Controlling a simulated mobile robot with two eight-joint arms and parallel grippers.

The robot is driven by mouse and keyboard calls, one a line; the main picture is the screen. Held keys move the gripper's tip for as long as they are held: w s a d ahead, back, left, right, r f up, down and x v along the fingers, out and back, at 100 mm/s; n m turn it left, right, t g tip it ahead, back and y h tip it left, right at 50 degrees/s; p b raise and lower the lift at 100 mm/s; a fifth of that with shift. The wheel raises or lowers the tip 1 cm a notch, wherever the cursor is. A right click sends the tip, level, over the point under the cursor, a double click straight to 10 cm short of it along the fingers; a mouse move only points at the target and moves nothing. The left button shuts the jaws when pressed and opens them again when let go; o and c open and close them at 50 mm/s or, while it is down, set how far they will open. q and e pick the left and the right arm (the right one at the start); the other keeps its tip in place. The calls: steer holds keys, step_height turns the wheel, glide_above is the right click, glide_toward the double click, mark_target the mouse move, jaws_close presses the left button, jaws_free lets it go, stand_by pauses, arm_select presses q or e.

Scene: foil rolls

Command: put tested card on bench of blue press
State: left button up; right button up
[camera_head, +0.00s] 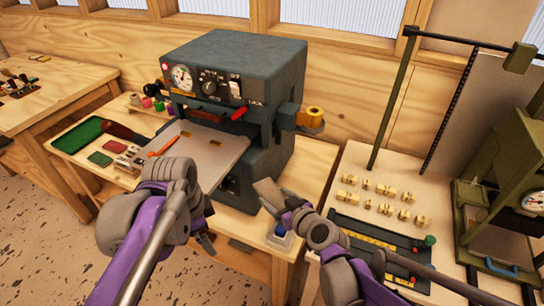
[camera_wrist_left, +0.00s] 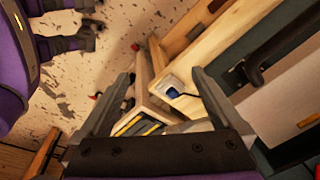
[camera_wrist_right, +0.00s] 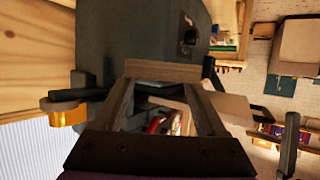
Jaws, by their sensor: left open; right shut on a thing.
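The blue press (camera_head: 225,75) is a dark blue-grey machine with a gauge, a knob and a red lever. It stands on a wooden bench (camera_head: 315,165), and a flat metal plate (camera_head: 215,150) juts from its front. My right gripper (camera_head: 274,200) is shut on a flat grey-brown card (camera_head: 266,188), held in the air in front of the press's right side. In the right wrist view the card (camera_wrist_right: 160,72) spans the fingertips. No test mark on it can be read. My left gripper (camera_wrist_left: 161,76) is open and empty, low before the bench's front edge.
An orange-handled tool (camera_head: 163,146) lies on the metal plate. A green tray (camera_head: 78,135) and small cards are at the bench's left. A white-and-blue pad (camera_head: 281,236) sits near its front edge. Brass pieces and an olive press stand on the right bench.

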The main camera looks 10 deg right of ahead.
arm_select(q)
steer(key=w+d+r+m+g, duration=0.2)
steer(key=w+d+r+m, duration=0.2)
steer(key=w+d+m, duration=0.45)
steer(key=m, duration=0.9)
glide_toward(272, 190)
steer(key=shift+y, duration=0.3)
steer(key=f, duration=0.8)
steer(key=shift+d+f, duration=0.2)
steer(key=shift+f, duration=0.2)
steer(key=shift+s, duration=0.1)
steer(key=shift+d, duration=0.1)
steer(key=c, duration=1.3)
arm_select(e)
steer(key=shift+a, duration=0.1)
steer(key=o, duration=1.3)
steer(key=shift+o, duration=0.2)
steer(key=shift+s, duration=0.1)
